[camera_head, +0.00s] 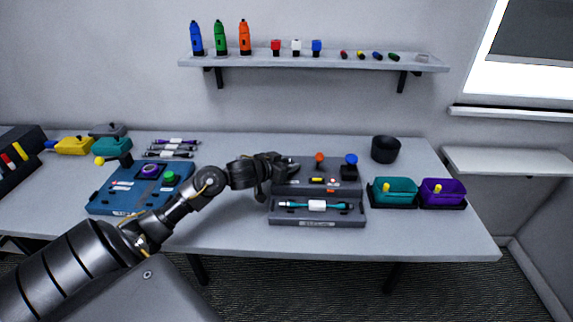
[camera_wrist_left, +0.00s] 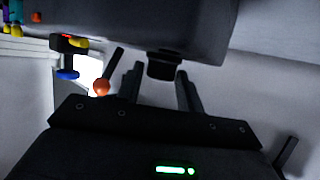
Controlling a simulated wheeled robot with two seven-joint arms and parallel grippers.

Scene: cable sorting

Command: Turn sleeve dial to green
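The grey station (camera_head: 318,218) stands in the middle of the table, with a teal cable (camera_head: 316,205) with a white sleeve lying in its front tray. My left gripper (camera_head: 287,167) is at the upper left part of this station and covers what is there in the head view. In the left wrist view a dark round knob (camera_wrist_left: 161,66), probably the sleeve dial, sticks out of the grey housing (camera_wrist_left: 205,25). The open fingers of my left gripper (camera_wrist_left: 160,72) stand on either side of it, with gaps visible. The dial's setting cannot be read. My right gripper is not in view.
An orange-topped lever (camera_head: 320,158) and a blue knob (camera_head: 351,159) stand on the station to the right of my gripper. A blue station (camera_head: 115,201) is at left. Teal (camera_head: 394,191) and purple (camera_head: 442,191) bins and a black cup (camera_head: 385,149) are at right.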

